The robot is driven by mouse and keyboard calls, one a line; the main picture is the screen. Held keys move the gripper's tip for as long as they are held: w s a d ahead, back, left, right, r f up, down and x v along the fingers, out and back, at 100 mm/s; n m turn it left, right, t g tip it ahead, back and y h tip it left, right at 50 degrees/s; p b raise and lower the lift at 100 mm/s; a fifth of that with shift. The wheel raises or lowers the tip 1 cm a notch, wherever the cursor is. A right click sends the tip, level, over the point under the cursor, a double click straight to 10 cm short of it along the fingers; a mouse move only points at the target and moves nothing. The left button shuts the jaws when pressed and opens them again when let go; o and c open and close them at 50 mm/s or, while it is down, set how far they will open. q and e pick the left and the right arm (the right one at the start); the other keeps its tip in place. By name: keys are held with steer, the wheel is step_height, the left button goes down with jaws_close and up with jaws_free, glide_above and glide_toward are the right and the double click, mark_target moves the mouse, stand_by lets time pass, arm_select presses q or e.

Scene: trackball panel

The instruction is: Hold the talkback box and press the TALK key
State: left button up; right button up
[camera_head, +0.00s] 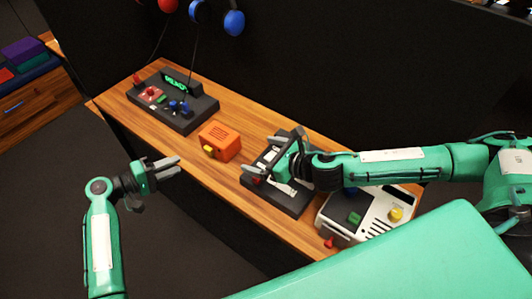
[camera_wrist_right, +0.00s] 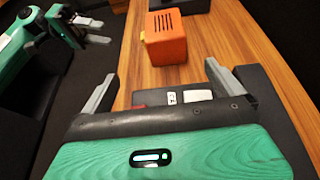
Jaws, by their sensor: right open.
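The talkback box, taken to be the small orange box (camera_head: 222,143), stands on the wooden bench near its front edge. Its yellow key (camera_head: 209,150) sticks out on the left side. The right wrist view shows the box (camera_wrist_right: 166,40) beyond my fingertips and the yellow key (camera_wrist_right: 143,36) at its left. My right gripper (camera_wrist_right: 161,74) is open and empty, pointing toward the box but apart from it, over a dark panel (camera_head: 292,203). My left gripper (camera_head: 178,166) is open and empty, in front of the bench and left of the box, not touching it.
A dark console (camera_head: 185,117) with joysticks and a green display stands left of the box. A white device (camera_head: 375,226) with green and yellow buttons stands to the right. Headsets (camera_head: 234,23) hang on the dark back wall. Bare wood lies around the box.

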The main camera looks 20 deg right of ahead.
mark_target(233, 145)
steer(key=shift+w+d+f, duration=0.1)
steer(key=shift+w+d, duration=0.05)
steer(key=shift+d, duration=0.15)
steer(key=shift+w+f+h, duration=0.1)
steer(key=shift+w+h, duration=0.1)
steer(key=shift+h, duration=0.2)
steer(key=x, duration=1.3)
steer(key=shift+a, duration=0.2)
arm_select(q)
steer(key=shift+c, duration=0.3)
arm_select(e)
steer(key=c, duration=1.1)
arm_select(q)
jaws_close()
arm_select(e)
steer(key=shift+c, duration=0.2)
